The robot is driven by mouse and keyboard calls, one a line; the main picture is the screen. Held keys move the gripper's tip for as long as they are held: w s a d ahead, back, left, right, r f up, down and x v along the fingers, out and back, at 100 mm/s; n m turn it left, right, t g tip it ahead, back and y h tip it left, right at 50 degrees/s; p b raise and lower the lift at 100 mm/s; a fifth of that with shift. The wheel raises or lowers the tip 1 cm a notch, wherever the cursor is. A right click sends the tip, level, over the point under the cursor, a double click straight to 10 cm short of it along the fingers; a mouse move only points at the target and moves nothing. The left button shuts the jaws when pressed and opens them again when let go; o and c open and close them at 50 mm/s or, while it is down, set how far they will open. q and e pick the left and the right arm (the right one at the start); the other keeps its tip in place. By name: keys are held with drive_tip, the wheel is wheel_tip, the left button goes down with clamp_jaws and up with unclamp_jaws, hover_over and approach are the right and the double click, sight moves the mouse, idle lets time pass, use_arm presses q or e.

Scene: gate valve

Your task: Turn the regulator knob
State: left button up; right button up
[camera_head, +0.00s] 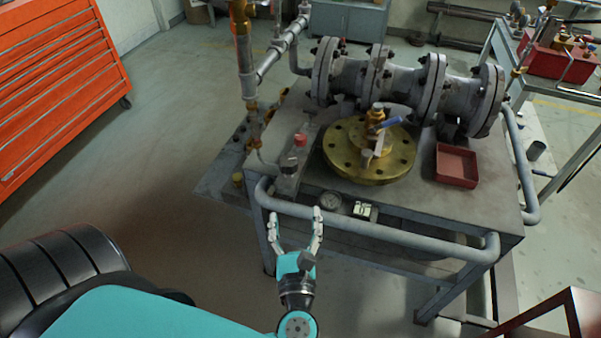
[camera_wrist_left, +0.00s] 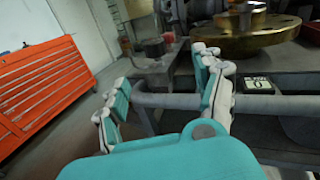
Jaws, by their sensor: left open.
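A small red knob (camera_head: 300,139) stands on a grey block with a dark round part at the left end of the workbench (camera_head: 450,205). I take it for the regulator knob, but cannot be sure. It also shows in the left wrist view (camera_wrist_left: 168,37), beyond the fingers. My left gripper (camera_head: 295,214) is open and empty at the bench's front left, apart from the knob. Its spread fingers (camera_wrist_left: 163,68) frame the rail and the block behind it. A round gauge (camera_head: 330,201) sits just right of the fingers. My right gripper is not in view.
A grey tubular rail (camera_head: 390,236) runs along the bench front, close to the fingers. A brass flange (camera_head: 370,165), a red tray (camera_head: 457,165) and a flanged grey pipe (camera_head: 405,82) occupy the bench. An orange tool cabinet (camera_head: 60,85) stands left, with clear floor between.

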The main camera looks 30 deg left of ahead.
use_arm(q)
drive_tip(key=p, duration=0.1)
approach(288, 169)
drive_tip(key=shift+y, duration=0.3)
drive_tip(key=p+x, duration=0.1)
drive_tip(key=x, duration=1.1)
drive_tip(key=shift+w+f+p, duration=0.2)
drive_tip(key=shift+w+p, duration=0.05)
drive_tip(key=shift+p, duration=0.1)
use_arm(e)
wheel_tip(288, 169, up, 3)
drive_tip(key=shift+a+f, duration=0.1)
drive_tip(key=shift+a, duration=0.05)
use_arm(q)
drive_tip(key=shift+d, duration=0.1)
drive_tip(key=c, duration=1.2)
drive_tip(key=shift+m, duration=0.3)
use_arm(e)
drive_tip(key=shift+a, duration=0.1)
